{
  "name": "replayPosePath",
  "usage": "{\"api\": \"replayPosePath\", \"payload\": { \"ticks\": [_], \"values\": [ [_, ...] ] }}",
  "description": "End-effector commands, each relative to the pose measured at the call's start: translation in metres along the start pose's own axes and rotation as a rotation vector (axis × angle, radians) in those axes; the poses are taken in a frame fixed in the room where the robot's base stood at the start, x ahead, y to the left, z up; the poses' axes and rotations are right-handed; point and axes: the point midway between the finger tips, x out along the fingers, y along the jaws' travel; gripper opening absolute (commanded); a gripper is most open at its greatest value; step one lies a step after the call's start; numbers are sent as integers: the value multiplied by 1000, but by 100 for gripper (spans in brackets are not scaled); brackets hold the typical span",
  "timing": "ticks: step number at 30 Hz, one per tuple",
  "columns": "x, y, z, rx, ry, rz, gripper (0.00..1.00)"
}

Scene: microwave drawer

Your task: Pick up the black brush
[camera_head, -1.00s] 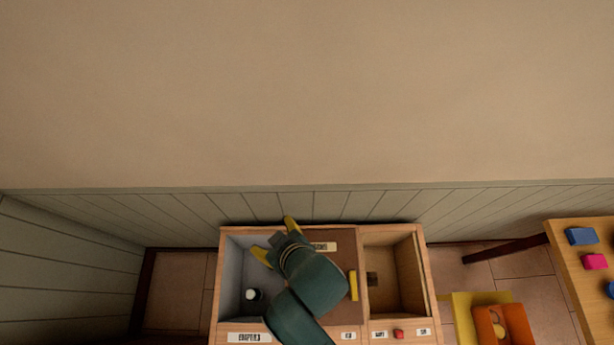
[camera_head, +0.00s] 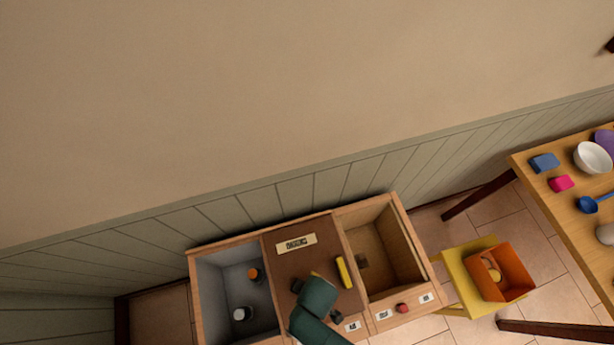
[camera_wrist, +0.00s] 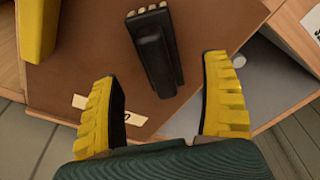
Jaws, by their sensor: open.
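The black brush (camera_wrist: 158,55) lies on a brown panel (camera_wrist: 85,60) in the wrist view, with pale bristle tufts at its upper end. My gripper (camera_wrist: 161,68) is open and empty, its yellow fingers spread on either side of the brush's lower end in that picture. The fingers look nearer the camera than the brush; the height gap cannot be judged. In the head view my green arm covers the front part of the brown panel (camera_head: 285,264) and hides the fingers. Small dark shapes show beside the arm there; I cannot tell whether one is the brush.
A yellow block (camera_head: 344,272) lies on the panel near its right edge; it also shows in the wrist view (camera_wrist: 38,28). A grey compartment (camera_head: 215,290) with two small items is left. An open wooden compartment (camera_head: 385,245), a yellow stool (camera_head: 450,262) and a table (camera_head: 530,180) are right.

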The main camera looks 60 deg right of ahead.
Motion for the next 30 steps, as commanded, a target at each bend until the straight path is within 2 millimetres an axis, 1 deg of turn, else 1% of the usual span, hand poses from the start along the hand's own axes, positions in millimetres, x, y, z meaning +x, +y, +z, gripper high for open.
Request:
{"api": "replayPosePath", "payload": {
  "ticks": [1,3,6,9,15,17,21,23,24,26,30],
  "values": [
    [11,0,1,0,-2,0,79],
    [25,0,2,0,-3,-1,79],
    [40,0,2,0,-1,0,79],
    [45,0,1,0,0,0,79],
    [45,0,2,0,0,0,79],
    [45,0,2,0,0,0,68],
    [44,0,1,0,0,0,41],
    [44,0,1,0,0,0,30],
    [44,0,1,0,0,0,22],
    [44,0,1,0,0,0,10],
    [45,0,1,0,0,0,8]
  ]
}}
